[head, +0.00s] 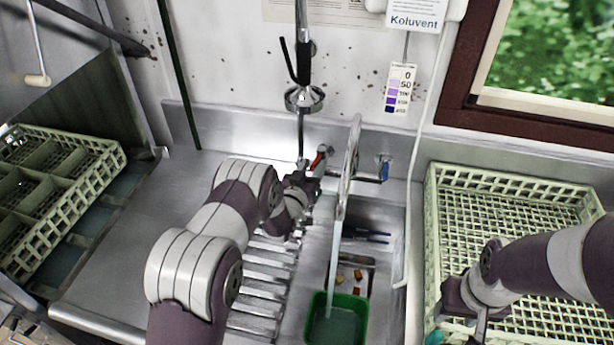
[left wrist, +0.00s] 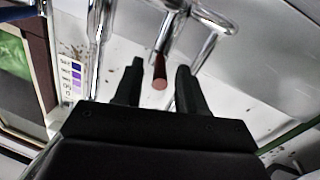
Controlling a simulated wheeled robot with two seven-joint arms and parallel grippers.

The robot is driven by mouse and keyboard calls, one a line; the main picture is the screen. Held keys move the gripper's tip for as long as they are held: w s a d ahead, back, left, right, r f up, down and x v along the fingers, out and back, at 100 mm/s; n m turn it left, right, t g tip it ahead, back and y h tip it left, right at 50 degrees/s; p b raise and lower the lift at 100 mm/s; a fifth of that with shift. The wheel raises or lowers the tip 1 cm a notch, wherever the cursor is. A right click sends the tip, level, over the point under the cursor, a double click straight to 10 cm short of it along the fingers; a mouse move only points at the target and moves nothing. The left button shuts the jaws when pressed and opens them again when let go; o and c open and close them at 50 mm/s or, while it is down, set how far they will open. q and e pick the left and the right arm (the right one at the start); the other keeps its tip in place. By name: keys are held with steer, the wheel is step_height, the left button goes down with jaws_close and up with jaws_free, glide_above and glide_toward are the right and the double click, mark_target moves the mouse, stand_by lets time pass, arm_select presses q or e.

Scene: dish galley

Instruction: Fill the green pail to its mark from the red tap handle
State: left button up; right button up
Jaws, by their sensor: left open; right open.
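The green pail (head: 363,318) stands in the sink under the metal spout (head: 348,170). A pale stream of water (head: 334,265) runs from the spout into it, and greyish water shows inside. I cannot make out the mark. The red tap handle (head: 318,161) is on the wall, left of the spout. My left gripper (head: 312,184) is open close to the handle. In the left wrist view the handle's red end (left wrist: 160,84) lies between the open fingers (left wrist: 160,70); contact cannot be told. My right gripper (head: 462,335) is low over the right crate, partly cut off, and open.
A blue tap handle (head: 384,167) is right of the spout. A pale green crate (head: 520,195) stands at right, another rack (head: 95,165) at left. A hanging spray fitting (head: 304,98) is above the red handle. Small items lie in the sink behind the pail.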

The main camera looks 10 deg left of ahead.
arm_select(q)
steer(key=s+a+b, duration=0.2)
steer(key=s, duration=1)
stand_by(6.8)
